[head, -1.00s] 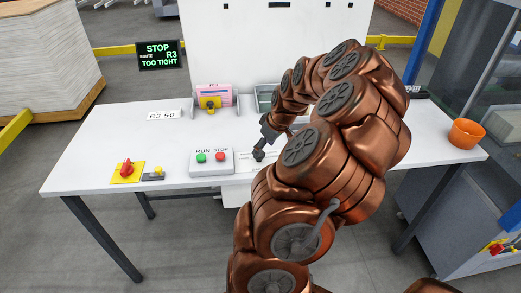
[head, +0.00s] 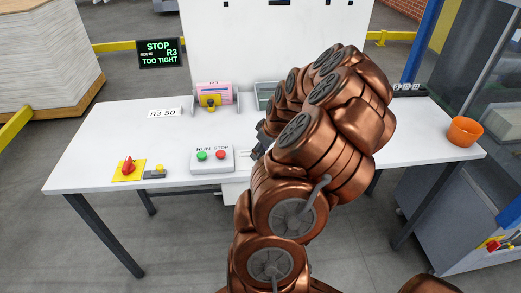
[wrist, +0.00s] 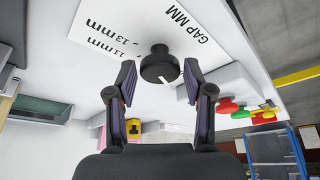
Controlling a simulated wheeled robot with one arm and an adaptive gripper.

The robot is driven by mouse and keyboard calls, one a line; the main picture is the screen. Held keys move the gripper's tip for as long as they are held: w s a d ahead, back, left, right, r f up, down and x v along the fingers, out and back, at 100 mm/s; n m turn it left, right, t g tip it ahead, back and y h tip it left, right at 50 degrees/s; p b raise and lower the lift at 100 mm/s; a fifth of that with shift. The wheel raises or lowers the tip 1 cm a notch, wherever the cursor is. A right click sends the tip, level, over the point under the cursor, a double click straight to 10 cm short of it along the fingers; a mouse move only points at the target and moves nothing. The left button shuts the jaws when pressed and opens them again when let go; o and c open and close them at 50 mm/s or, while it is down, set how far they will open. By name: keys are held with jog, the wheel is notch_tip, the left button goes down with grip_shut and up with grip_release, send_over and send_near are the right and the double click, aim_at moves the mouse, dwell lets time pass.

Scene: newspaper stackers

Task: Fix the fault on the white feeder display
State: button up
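The black display (head: 161,53) at the back left reads "STOP ROUTE R3 TOO TIGHT" in green. In the wrist view a black knob (wrist: 159,63) with a white pointer mark stands on a white panel. The panel's scale plate (wrist: 135,25) reads "GAP MM", with 13mm and 11mm marks visible. My gripper (wrist: 160,74) is open, with one finger on each side of the knob and gaps between. In the head view my arm hides the knob and most of the gripper.
A RUN/STOP box (head: 212,160) with green and red buttons stands just left of my gripper. A pink R3 bundle (head: 214,92), an "R3 50" card (head: 164,113) and an orange bowl (head: 465,132) are on the white table (head: 90,150).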

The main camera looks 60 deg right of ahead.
jog(key=c, duration=0.7)
jog(key=shift+f+b, duration=0.15)
jog(key=shift+b, duration=0.3)
jog(key=shift+m+b, duration=0.3)
jog(key=shift+b, duration=0.15)
jog(key=m+b, duration=0.1)
jog(key=b, duration=0.1)
jog(key=m+h+b, duration=0.1)
jog(key=b, duration=0.1)
jog(key=shift+a+f+b, duration=0.1)
jog(key=shift+f+b, duration=0.15)
jog(key=shift+b, duration=0.1)
jog(key=m+h+b, duration=0.1)
jog(key=m+b, duration=0.3)
jog(key=b, duration=0.1)
jog(key=shift+r+g, duration=0.15)
jog(key=shift+g, duration=0.25)
jog(key=shift+w+a+r+m+g+h+b, duration=0.15)
jog(key=shift+m+h+b, duration=0.1)
jog(key=shift+m+b, duration=0.25)
jog(key=shift+s+d+r+m+g+h+b, duration=0.15)
jog(key=shift+m+h+b, duration=0.1)
jog(key=shift+m+b, duration=0.25)
jog(key=shift+w+a, duration=0.1)
